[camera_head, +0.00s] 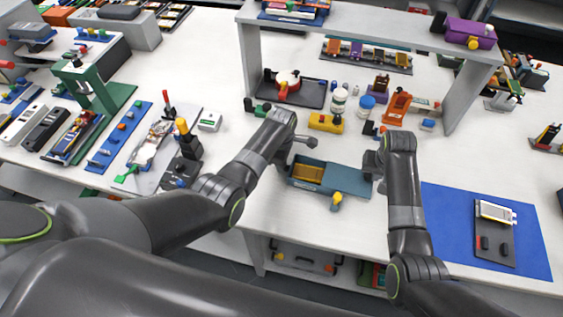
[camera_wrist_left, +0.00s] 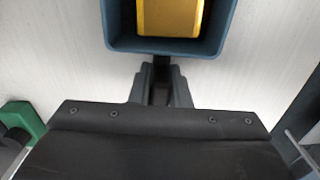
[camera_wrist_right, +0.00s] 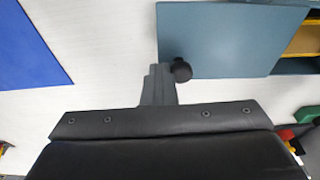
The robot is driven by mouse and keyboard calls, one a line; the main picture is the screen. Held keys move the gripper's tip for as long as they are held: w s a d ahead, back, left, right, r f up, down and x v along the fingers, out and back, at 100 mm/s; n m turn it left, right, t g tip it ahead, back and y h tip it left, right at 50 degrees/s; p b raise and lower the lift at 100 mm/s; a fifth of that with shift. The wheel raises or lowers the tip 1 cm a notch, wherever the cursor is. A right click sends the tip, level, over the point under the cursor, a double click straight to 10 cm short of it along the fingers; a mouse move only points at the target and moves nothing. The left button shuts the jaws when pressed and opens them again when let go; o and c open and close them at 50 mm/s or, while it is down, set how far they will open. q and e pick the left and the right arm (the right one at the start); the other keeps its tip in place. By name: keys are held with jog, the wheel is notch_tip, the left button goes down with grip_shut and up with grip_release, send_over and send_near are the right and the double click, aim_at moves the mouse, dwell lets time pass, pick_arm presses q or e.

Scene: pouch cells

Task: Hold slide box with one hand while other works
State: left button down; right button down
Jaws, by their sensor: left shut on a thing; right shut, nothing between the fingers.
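The slide box (camera_head: 310,186) is teal-blue and lies near the table's front edge, between my two hands. Its lid (camera_head: 348,180) sits to the right, leaving a yellow interior (camera_head: 308,173) exposed at the left. In the left wrist view my left gripper (camera_wrist_left: 160,85) is shut on a dark piece at the end of the slide box (camera_wrist_left: 122,42). In the right wrist view my right gripper (camera_wrist_right: 158,85) is shut and empty beside a round black knob (camera_wrist_right: 181,70) at the edge of the lid (camera_wrist_right: 225,40); whether they touch is unclear. The fingertips are mostly hidden in the head view.
A yellow-handled object (camera_head: 336,202) is at the box's front. A blue mat (camera_head: 450,225) with a dark device lies at right. A yellow block (camera_head: 325,122) and white jar (camera_head: 339,100) stand behind, beneath a white shelf (camera_head: 370,32). Several devices crowd the left.

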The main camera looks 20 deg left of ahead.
aim_at(339, 170)
jog(key=shift+w+a, duration=0.15)
jog(key=shift+a, duration=1.9)
jog(key=shift+w+a, duration=0.1)
jog(key=shift+a, duration=3.1)
jog(key=shift+d+r, duration=0.3)
jog(key=shift+r, duration=0.7)
jog(key=shift+d+r, duration=0.25)
jog(key=shift+r, duration=0.75)
jog(key=shift+d+r, duration=0.3)
jog(key=shift+r, duration=0.7)
